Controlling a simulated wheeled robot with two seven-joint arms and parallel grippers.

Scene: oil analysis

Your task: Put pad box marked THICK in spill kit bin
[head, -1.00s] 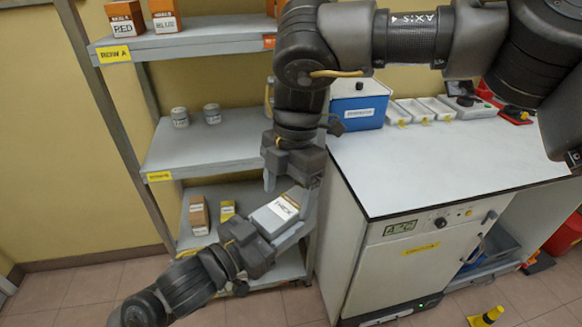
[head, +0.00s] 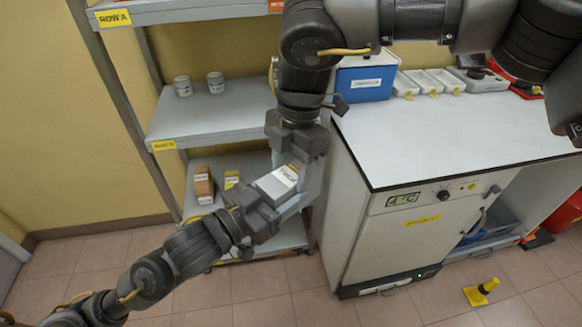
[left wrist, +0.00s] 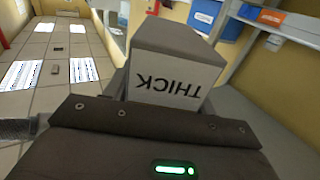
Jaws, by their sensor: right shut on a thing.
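The pad box marked THICK (head: 278,183) is at my two grippers, in front of the lower shelf. In the left wrist view the box (left wrist: 172,82) shows its white face with THICK upside down, just beyond my left gripper's palm. My right gripper (head: 292,168) comes down from above and is shut on the far end of the box. My left gripper (head: 277,200) reaches in from the lower left, with a finger along the near side of the box. Whether its fingers press on the box is unclear. No bin label for a spill kit is readable.
A white cabinet (head: 390,240) stands to the right. A red container (head: 566,213) is at the right edge.

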